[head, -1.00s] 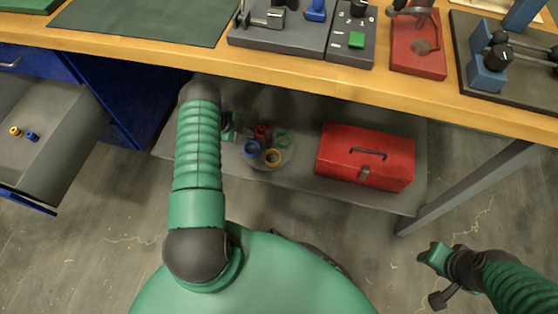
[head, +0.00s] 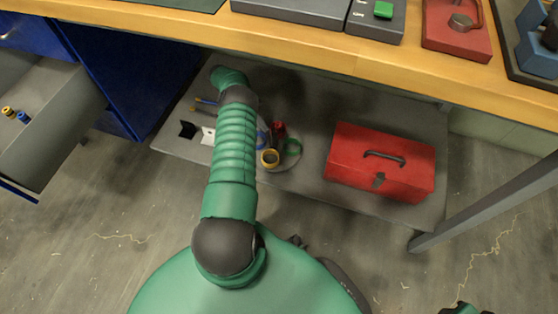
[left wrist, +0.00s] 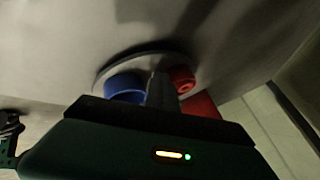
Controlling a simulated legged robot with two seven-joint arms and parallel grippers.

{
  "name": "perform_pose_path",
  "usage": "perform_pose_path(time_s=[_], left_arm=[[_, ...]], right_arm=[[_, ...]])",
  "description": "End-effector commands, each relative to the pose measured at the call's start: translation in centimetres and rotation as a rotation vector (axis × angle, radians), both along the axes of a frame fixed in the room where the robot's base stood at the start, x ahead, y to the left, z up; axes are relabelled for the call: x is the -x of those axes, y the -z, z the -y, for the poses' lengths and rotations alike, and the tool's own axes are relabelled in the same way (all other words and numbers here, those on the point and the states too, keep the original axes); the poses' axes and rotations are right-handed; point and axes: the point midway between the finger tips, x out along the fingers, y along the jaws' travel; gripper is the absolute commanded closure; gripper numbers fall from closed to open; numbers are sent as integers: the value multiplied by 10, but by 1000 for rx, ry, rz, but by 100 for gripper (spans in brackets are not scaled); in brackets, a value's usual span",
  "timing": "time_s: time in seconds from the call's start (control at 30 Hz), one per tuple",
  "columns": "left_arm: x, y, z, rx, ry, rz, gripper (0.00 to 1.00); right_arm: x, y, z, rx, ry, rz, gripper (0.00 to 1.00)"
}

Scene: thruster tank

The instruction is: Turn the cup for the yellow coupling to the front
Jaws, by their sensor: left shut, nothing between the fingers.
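On the low shelf a round grey turntable (head: 290,163) carries several coloured cups. The yellow cup (head: 270,158) is on its near side, the red one (head: 279,129) at the back, the green one (head: 293,146) at the right. The blue cup (head: 262,138) is at the left, partly behind my left arm. In the left wrist view my left gripper (left wrist: 160,88) is shut and empty, its fingers appearing between the blue cup (left wrist: 124,87) and the red cup (left wrist: 183,79); contact cannot be told. My arm hides it in the head view. My right gripper (head: 466,308) barely shows at the bottom edge.
A red toolbox (head: 380,160) stands on the shelf right of the turntable. A black piece (head: 187,130) and a white piece (head: 208,136) lie left of my arm. The bench edge (head: 300,42) runs above the shelf. An open drawer (head: 60,125) is at the left.

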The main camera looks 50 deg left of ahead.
Motion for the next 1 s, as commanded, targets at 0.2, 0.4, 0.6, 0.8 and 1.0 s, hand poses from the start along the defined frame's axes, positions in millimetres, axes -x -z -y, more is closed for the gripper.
perform_pose_path(time_s=[0.2, 0.4, 0.6, 0.8, 1.0], left_arm=[[-3, -1, 1, 0, 1, 1, 100], [-8, 0, 2, 0, 0, 0, 100], [-16, 0, 5, 0, 0, -1, 100], [-23, 0, 8, 0, 1, 1, 100], [-31, -1, 12, 0, 0, 1, 100]], right_arm=[[0, -3, 0, 0, 0, 0, 62], [0, -2, 0, 0, 0, 0, 62], [0, -2, 0, 0, 0, 0, 62], [0, -3, 0, 0, 0, 0, 62], [0, -5, 0, 0, 0, 0, 62]])
